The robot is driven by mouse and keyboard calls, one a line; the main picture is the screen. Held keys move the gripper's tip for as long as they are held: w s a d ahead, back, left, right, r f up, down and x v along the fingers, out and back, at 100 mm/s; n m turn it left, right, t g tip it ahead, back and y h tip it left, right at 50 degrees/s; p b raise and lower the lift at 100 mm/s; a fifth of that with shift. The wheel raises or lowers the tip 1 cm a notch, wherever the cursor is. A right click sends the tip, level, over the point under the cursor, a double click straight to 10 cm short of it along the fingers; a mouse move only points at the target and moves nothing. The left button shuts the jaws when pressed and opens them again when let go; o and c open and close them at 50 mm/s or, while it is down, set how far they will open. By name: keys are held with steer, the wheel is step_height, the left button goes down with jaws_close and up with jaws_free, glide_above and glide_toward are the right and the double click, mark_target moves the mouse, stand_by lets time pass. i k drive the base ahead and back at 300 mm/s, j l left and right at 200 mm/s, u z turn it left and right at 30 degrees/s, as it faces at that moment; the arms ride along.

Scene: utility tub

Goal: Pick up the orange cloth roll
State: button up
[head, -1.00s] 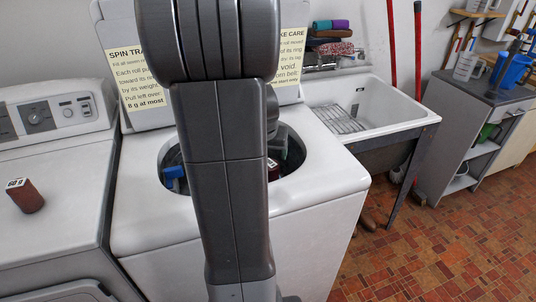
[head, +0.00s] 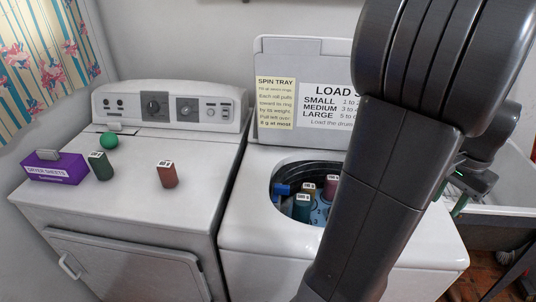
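No roll looks clearly orange. A reddish-brown cloth roll (head: 167,176) with a white label stands on the dryer top. Several labelled rolls stand inside the open washer tub (head: 272,192): a teal one (head: 302,209), a brown one (head: 308,190) and a dark red one (head: 331,188). My arm hides the right part of the tub. My gripper (head: 460,190) is partly visible to the right of my arm, in front of the sink and apart from these rolls. Its fingers are dark and small, with a bit of green by them; whether they hold anything is unclear.
On the dryer (head: 130,205) are a dark green roll (head: 101,167), a green ball (head: 108,141) and a purple box (head: 56,168). A blue piece (head: 282,189) sits at the tub's left rim. The washer lid (head: 300,50) stands open with signs.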

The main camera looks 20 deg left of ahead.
mark_target(166, 169)
steer(key=k+j+u, duration=0.15)
steer(key=k+u, duration=0.2)
steer(key=k, duration=0.3)
steer(key=i+j+u, duration=0.1)
steer(key=j+u, duration=0.25)
steer(key=i+j+u, duration=0.15)
steer(key=u, duration=0.2)
steer(key=i+j+u, duration=0.15)
steer(key=u, duration=0.2)
steer(key=i+j, duration=0.7)
